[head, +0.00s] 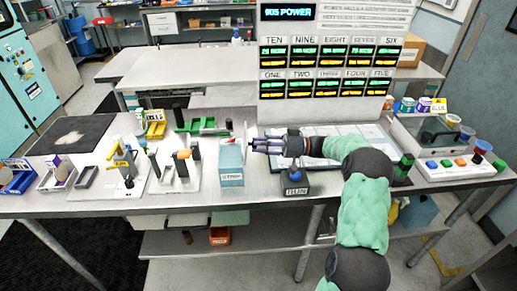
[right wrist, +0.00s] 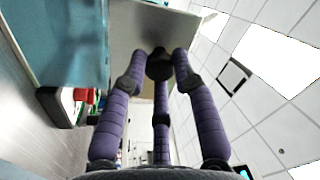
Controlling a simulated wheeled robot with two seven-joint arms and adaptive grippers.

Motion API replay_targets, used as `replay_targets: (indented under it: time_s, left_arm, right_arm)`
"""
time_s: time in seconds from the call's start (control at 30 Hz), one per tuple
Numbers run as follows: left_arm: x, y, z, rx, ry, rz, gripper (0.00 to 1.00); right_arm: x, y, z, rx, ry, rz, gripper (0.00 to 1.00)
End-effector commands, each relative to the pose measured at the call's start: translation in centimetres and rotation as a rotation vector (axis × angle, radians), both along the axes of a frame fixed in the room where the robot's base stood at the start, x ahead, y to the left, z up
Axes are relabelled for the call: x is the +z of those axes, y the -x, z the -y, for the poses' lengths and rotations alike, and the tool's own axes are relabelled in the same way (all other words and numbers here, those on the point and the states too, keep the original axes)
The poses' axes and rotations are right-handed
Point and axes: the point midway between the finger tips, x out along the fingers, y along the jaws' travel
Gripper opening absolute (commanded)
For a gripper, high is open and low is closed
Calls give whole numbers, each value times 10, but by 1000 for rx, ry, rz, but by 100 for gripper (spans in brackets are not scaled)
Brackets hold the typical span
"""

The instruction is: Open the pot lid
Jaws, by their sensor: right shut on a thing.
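My right gripper (head: 254,145) reaches in from the right above the table, its fingers pointing left. In the right wrist view its purple fingers (right wrist: 160,70) are shut on a dark knob (right wrist: 159,64). The knob sits on a flat grey lid (right wrist: 140,28). In the head view the lid (head: 246,133) shows as a thin upright edge at the fingertips. A light blue, open-topped box-shaped pot (head: 231,173) with a label stands just left of the gripper. I cannot tell whether the lid touches it. My left gripper is not in view.
A dark box with a blue button (head: 295,184) stands below my right wrist. White trays with upright parts (head: 175,172) stand left of the pot. A button panel (head: 455,166) is at the right. A tall display board (head: 330,60) rises behind.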

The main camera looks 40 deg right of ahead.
Motion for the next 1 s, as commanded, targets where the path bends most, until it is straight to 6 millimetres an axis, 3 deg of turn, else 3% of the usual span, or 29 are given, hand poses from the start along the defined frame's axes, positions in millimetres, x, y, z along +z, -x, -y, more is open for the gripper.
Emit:
replay_targets:
  time_s: [0.6,0.63,0.7,1.0]
  left_arm:
    - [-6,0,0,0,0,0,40]
    - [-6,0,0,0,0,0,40]
    - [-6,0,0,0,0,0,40]
    - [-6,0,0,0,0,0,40]
  right_arm:
    - [-3,1,1,1,-34,19,0]
    - [-3,1,1,0,-34,18,37]
    - [-3,1,1,0,-34,18,52]
    - [-3,1,2,0,-33,19,52]
